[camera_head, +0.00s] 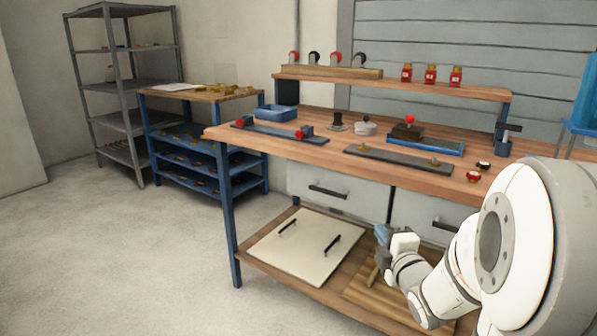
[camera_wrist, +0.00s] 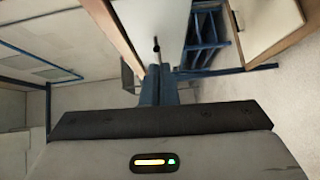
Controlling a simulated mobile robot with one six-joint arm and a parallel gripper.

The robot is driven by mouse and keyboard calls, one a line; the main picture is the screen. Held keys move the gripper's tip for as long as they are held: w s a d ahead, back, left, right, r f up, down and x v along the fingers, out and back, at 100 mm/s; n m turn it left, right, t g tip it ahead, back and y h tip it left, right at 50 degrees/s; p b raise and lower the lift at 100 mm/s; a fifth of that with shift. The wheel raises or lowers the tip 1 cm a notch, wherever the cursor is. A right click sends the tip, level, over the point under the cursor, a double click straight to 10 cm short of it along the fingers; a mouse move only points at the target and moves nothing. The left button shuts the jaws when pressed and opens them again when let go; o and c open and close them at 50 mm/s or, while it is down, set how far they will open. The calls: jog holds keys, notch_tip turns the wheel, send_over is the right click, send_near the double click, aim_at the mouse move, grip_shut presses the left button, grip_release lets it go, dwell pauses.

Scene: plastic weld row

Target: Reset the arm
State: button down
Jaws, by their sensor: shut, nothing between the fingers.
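My arm comes in from the right of the head view, bent down in front of the workbench. My gripper (camera_head: 381,238) is in front of the bench's drawers, below the bench top and above the lower shelf. It also shows in the wrist view (camera_wrist: 158,72), with its blue fingers together and nothing between them. The wrist view is turned, with the bench's drawer front and lower shelf at the top.
A blue rack and a grey shelf (camera_head: 122,76) stand left. The left floor is clear.

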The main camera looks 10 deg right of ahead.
jog(key=s+a+r+m+g+h+p, duration=0.1)
jog(key=s+r+m+g+h+p, duration=0.15)
jog(key=r+m+p, duration=0.45)
jog(key=s+a+r+m+g+h+p, duration=0.1)
jog(key=s+r+m+g+p, duration=0.25)
jog(key=r+p, duration=0.7)
jog(key=s+a+r+m+g+y+p, duration=0.1)
jog(key=s+a+r+m+g+p, duration=0.3)
jog(key=s+r+p, duration=0.3)
jog(key=s+a+r+m+g+y+p, duration=0.1)
jog(key=s+a+r+m+g+p, duration=0.2)
jog(key=s+r+p, duration=0.4)
jog(key=s+m+g+p, duration=0.1)
jog(key=s+p, duration=0.1)
jog(key=p, duration=0.2)
jog(key=shift+s+a+r+g+p, duration=0.25)
jog(key=shift+s+a+g+p, duration=0.05)
jog(key=shift+s+a+g, duration=0.1)
jog(key=shift+d, duration=0.1)
